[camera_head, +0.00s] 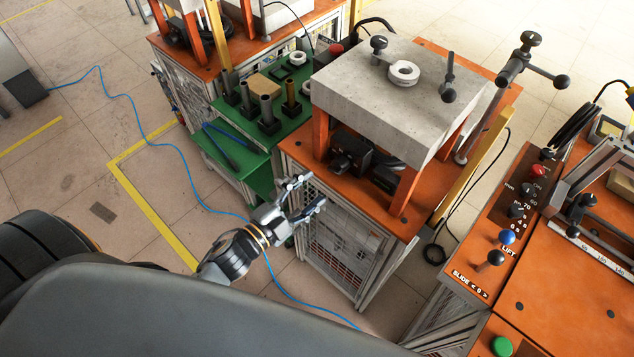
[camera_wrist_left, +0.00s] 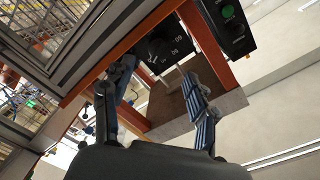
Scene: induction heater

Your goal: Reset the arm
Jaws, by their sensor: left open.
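My left gripper (camera_head: 302,198) reaches in from the lower left in the head view. It is open and empty, held in the air in front of the orange-topped heater cabinet (camera_head: 345,255). In the left wrist view its two fingers (camera_wrist_left: 160,115) stand apart with nothing between them. Beyond them are an orange frame and a dark panel with dials (camera_wrist_left: 165,48). My right gripper is not in view.
A grey slab (camera_head: 385,105) on orange legs tops the heater, with a white ring (camera_head: 404,73) on it. A green cart (camera_head: 240,145) holds dark posts. An orange control console (camera_head: 500,225) stands right. A blue cable (camera_head: 160,135) crosses the floor.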

